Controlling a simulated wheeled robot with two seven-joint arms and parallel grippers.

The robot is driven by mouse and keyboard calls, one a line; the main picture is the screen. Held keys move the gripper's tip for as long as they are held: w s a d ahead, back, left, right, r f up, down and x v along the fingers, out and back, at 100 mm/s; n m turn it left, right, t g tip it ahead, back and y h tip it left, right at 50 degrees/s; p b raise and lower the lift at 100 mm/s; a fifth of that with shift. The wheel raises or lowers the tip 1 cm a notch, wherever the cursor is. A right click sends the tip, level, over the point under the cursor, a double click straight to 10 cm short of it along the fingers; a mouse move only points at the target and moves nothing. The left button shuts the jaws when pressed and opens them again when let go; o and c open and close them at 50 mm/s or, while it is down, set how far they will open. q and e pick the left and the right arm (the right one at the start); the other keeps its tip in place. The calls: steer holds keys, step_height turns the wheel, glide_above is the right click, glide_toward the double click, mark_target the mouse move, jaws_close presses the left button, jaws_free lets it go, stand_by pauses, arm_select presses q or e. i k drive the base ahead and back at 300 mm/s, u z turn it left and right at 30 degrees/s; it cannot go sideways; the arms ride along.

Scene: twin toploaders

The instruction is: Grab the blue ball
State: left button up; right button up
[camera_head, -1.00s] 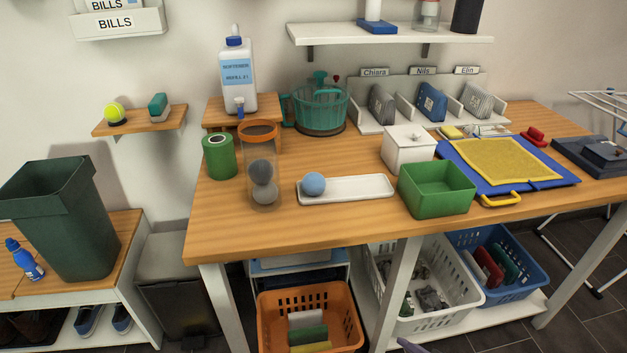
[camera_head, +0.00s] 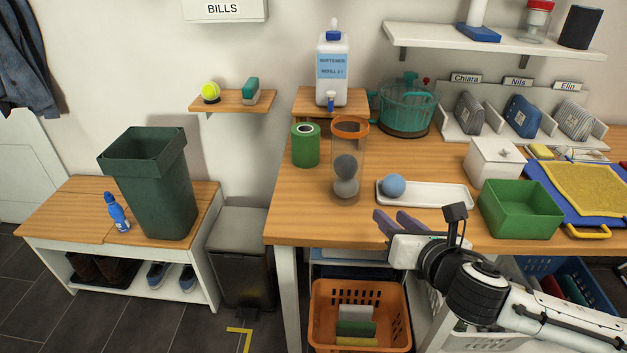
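The blue ball (camera_head: 393,185) rests at the left end of a white tray (camera_head: 440,193) on the wooden table. My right gripper (camera_head: 384,222) is in front of the table's front edge, just below and apart from the ball and tray in the picture. Its purple fingers point left; I see them partly side by side and cannot tell how wide they stand. Nothing shows between them. My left gripper is not in view.
A clear cylinder (camera_head: 335,160) with an orange rim and grey balls inside stands left of the tray. A green box (camera_head: 519,209) and white lidded box (camera_head: 493,162) stand to the right.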

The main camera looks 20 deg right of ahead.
mark_target(394, 185)
steer(key=u, duration=1.15)
steer(key=i, duration=1.95)
steer(key=z, duration=3.85)
steer(key=k, duration=0.2)
steer(key=z, duration=0.05)
steer(key=i, duration=0.5)
steer(key=u, duration=1.15)
